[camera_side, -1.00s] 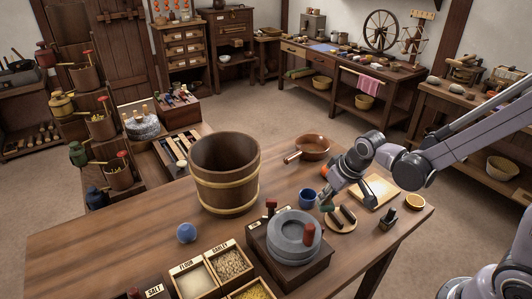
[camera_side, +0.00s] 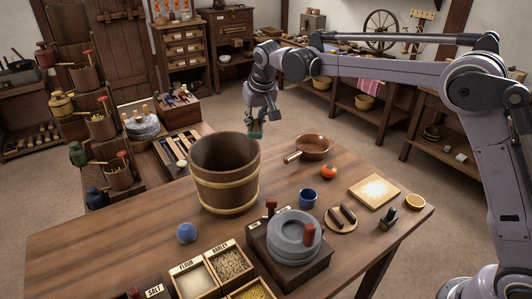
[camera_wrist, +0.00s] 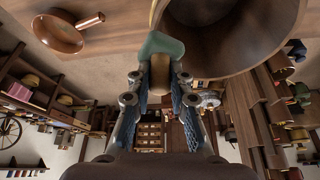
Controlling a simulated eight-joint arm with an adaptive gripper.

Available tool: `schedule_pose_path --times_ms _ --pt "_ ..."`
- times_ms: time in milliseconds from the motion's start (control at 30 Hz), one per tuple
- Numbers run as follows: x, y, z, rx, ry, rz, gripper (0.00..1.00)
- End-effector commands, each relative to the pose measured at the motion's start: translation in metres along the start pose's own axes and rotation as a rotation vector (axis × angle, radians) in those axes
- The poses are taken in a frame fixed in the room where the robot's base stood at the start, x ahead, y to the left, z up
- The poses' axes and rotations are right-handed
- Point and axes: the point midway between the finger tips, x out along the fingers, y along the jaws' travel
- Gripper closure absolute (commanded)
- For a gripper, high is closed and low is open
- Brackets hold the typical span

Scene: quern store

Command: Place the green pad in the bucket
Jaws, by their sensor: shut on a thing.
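The green pad (camera_side: 256,130) is held between the fingers of my gripper (camera_side: 262,113), at the right rear rim of the bucket in the side view. In the wrist view the green pad (camera_wrist: 161,44) shows beyond the fingertips (camera_wrist: 160,76), with a tan part between them. The bucket (camera_side: 226,190) is wooden with tan hoops, upright and open at the top on the table. In the wrist view the bucket (camera_wrist: 228,62) is at upper right, and the pad overlaps its rim. I cannot tell whether they touch. The bucket's floor is hidden.
A brown pan (camera_side: 314,146) stands right of the bucket on the table (camera_side: 120,235). A tomato (camera_side: 329,171), a blue cup (camera_side: 308,197), a quern (camera_side: 294,238) and a dusted board (camera_side: 375,191) lie further forward and right. A blue ball (camera_side: 186,233) is in front of the bucket.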

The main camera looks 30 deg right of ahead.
Motion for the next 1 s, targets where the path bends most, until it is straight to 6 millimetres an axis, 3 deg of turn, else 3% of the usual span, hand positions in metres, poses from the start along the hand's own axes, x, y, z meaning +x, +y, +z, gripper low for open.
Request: schedule_pose_path --times_ms 100,233,600,1000 --pt "0.011 -0.025 -0.022 -0.109 0.001 -0.047 1.0" --pt "0.032 -0.054 -0.031 -0.287 0.002 -0.121 1.0" --pt "0.091 -0.121 -0.017 -0.78 0.005 -0.327 1.0" --pt "0.12 -0.14 0.002 -0.96 0.006 -0.399 1.0"
